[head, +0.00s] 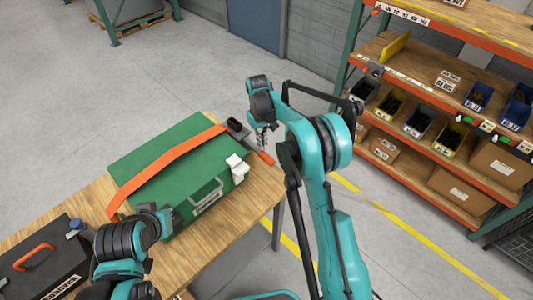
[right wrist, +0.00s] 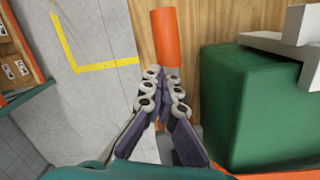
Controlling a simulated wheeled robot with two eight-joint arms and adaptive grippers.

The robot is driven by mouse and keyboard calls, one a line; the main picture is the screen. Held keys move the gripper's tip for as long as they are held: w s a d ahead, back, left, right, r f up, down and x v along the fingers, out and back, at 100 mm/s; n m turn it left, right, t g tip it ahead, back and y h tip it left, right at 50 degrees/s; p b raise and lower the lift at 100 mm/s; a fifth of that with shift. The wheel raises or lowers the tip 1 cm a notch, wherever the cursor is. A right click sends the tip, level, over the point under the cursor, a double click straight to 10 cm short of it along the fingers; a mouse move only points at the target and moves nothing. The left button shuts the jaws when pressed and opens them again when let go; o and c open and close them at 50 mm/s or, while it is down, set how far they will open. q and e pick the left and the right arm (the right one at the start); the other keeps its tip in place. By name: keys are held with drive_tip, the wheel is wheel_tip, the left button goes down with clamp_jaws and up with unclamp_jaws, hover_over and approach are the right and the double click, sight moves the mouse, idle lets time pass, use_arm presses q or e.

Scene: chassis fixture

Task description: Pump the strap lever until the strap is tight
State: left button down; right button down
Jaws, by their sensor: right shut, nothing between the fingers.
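A green case (head: 178,168) lies on the wooden table, with an orange strap (head: 165,165) running across its top. At the case's right end is the strap's dark ratchet (head: 236,127). Its lever has an orange handle (head: 266,158), which also shows in the right wrist view (right wrist: 166,38). My right gripper (head: 262,143) is above the handle, its fingers closed and empty. In the right wrist view the fingertips (right wrist: 163,80) overlap the handle's near end; whether they touch it I cannot tell. My left gripper (head: 168,218) is beside the case's near left corner; its fingers are unclear.
A dark toolbox (head: 40,265) with an orange handle stands at the table's left. A white latch block (head: 237,167) sits on the case's near right corner. A shelf rack (head: 405,80) with bins and boxes stands at right. The floor between is clear.

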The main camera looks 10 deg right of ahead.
wheel_tip(320, 180, up, 11)
drive_tip(key=w, duration=0.1)
drive_tip(key=shift+a+f, duration=0.15)
drive_tip(key=shift+f, duration=0.05)
drive_tip(key=shift+f, duration=0.1)
idle(0.7)
